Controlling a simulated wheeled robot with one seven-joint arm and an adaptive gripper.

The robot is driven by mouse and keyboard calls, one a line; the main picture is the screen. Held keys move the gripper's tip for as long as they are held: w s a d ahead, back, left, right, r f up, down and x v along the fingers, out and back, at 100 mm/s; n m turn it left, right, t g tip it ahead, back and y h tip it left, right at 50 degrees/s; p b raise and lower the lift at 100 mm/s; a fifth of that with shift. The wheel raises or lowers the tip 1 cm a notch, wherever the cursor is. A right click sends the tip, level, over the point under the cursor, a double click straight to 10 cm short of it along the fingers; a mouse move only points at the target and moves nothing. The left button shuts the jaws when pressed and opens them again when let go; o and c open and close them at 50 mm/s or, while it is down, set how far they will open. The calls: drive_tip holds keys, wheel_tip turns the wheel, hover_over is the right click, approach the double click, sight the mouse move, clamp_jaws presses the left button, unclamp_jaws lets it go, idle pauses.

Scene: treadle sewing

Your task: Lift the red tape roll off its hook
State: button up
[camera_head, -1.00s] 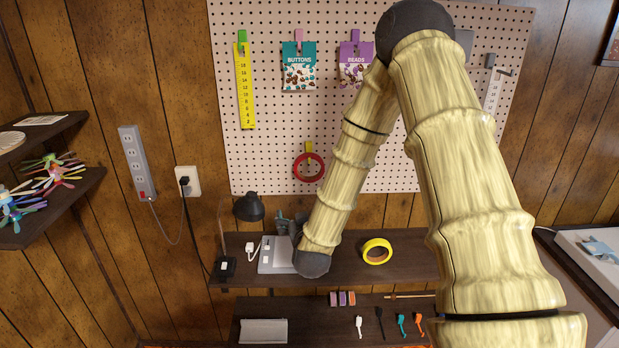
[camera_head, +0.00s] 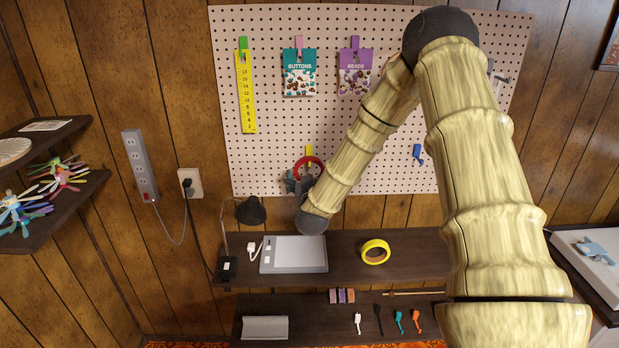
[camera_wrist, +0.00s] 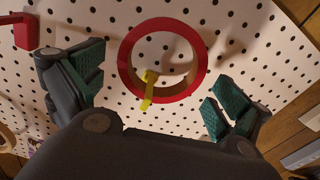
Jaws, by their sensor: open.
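The red tape roll (camera_head: 310,158) hangs on a yellow hook (camera_head: 309,149) low on the pegboard; its lower part is partly covered by my gripper in the head view. In the wrist view the red tape roll (camera_wrist: 165,23) faces me as a ring, with the yellow hook (camera_wrist: 148,90) across its rim. My gripper (camera_head: 298,184) is open and empty, just in front of the roll's lower side. In the wrist view its green-padded fingers (camera_wrist: 156,85) stand apart, one to each side of the ring. I see no contact with the roll.
The pegboard (camera_head: 270,120) is close behind the roll. A red piece (camera_wrist: 25,32) shows at the wrist view's upper left. Below are a dark shelf (camera_head: 345,266) with a grey tablet (camera_head: 295,254), a yellow tape roll (camera_head: 376,251) and a black lamp (camera_head: 251,211).

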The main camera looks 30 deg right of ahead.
sight(309, 162)
drive_tip(key=shift+p+x, duration=0.45)
drive_tip(key=shift+x, duration=1.25)
drive_tip(key=c, duration=0.9)
drive_tip(key=shift+r, duration=0.25)
drive_tip(key=shift+r+p, duration=0.6)
drive_tip(key=shift+r, duration=0.3)
drive_tip(key=shift+v, duration=5.05)
